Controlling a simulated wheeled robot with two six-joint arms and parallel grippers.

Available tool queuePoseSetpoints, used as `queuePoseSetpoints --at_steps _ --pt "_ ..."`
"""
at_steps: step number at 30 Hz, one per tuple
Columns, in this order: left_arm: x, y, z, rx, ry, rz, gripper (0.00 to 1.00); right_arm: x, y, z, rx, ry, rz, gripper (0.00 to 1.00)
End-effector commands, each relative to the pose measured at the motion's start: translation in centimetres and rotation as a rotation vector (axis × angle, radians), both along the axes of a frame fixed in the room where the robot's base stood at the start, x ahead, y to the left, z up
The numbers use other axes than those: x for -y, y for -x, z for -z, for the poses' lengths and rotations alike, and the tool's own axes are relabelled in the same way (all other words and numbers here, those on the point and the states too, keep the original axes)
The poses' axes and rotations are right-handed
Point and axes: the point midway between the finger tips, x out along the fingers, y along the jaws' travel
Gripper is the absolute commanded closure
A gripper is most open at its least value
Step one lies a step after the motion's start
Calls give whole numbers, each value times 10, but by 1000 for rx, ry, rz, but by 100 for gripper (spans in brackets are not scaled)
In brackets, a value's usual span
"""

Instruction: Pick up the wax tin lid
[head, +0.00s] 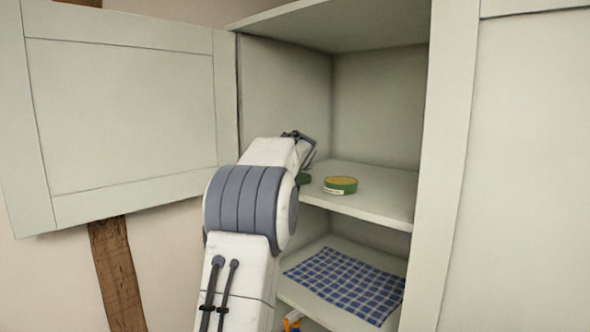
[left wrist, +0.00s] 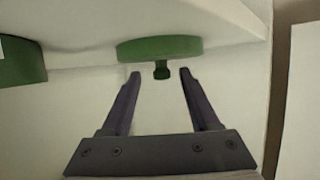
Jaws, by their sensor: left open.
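The green wax tin lid (left wrist: 160,48) has a small knob (left wrist: 161,69) and rests on the middle shelf. The left wrist view looks inverted, with the shelf at the top. In the head view only an edge of the lid (head: 304,179) shows beside my arm. My left gripper (left wrist: 159,72) is open, with its fingertips on either side of the knob and apart from it. In the head view my left gripper (head: 301,147) is mostly hidden behind my wrist. The open green wax tin (head: 341,186), with yellowish wax, stands right of the lid. My right gripper is out of view.
The middle shelf (head: 385,200) is inside a pale cupboard, with bare room right of the tin. The cupboard door (head: 125,125) stands open at the left. A blue checked cloth (head: 345,283) lies on the lower shelf. A small orange thing (head: 291,322) shows at the bottom edge.

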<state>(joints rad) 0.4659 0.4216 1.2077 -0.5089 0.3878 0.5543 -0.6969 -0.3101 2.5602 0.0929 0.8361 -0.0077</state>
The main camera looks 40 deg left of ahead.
Motion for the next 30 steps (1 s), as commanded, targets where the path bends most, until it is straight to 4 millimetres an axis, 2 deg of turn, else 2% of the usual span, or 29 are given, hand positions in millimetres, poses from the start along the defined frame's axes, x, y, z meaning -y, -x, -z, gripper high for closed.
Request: queuePoseSetpoints --at_steps 1,3,12,17,26,30 --pt "-6 -6 -1 -2 1 -2 38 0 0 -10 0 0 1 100" --pt "-10 -10 3 -1 0 -3 38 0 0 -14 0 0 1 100" --pt "-14 -13 7 2 -1 -4 38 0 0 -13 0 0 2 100" --pt "-14 -12 7 1 0 -4 100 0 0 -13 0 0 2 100" --pt "-14 -12 6 2 -1 -4 100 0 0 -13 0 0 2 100" --pt "-14 -13 0 3 -1 -5 100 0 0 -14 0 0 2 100"
